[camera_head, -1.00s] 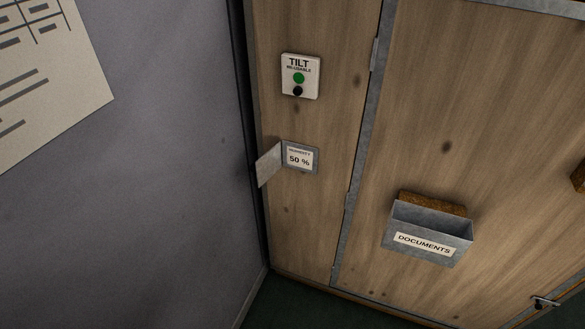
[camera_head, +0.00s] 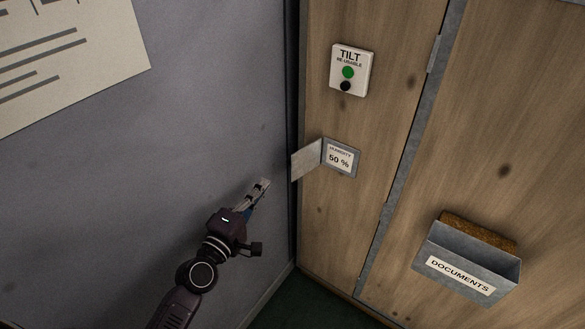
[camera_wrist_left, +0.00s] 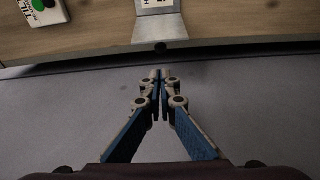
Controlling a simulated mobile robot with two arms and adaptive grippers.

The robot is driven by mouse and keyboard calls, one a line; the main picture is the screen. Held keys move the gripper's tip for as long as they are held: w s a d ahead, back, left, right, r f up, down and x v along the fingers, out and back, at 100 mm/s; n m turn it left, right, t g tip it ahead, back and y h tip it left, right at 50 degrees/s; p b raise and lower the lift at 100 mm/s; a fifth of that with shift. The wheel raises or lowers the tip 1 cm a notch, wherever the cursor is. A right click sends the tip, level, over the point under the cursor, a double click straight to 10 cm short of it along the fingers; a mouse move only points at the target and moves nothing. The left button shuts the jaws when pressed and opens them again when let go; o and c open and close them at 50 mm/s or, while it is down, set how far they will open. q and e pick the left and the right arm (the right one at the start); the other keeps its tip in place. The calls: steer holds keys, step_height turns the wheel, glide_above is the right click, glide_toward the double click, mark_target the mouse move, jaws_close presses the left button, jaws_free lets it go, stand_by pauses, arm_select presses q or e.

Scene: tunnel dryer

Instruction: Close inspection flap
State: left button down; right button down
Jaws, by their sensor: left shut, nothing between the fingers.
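The inspection flap (camera_head: 307,160) is a small pale plate hinged at the left side of the humidity window (camera_head: 341,158), which reads 50 %. It stands open, swung out to the left from the wooden wall. In the left wrist view the flap (camera_wrist_left: 160,29) is at the top centre, with a dark round knob at its edge. My left gripper (camera_head: 265,184) is shut and empty, below and left of the flap, apart from it. Its fingertips (camera_wrist_left: 160,74) show closed together in the left wrist view. My right gripper is not in view.
A TILT indicator (camera_head: 351,71) with green and black dots sits above the window. A grey documents box (camera_head: 465,267) hangs at lower right. A grey wall (camera_head: 215,110) with a paper sheet (camera_head: 75,62) stands close on the left, beside my left arm.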

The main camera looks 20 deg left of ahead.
mark_target(303, 157)
arm_select(q)
steer(key=w+d, duration=0.1)
steer(key=w, duration=0.8)
steer(key=shift+w+d+r+p, duration=0.15)
steer(key=shift+w+d+p, duration=0.05)
steer(key=shift+w+p, duration=0.15)
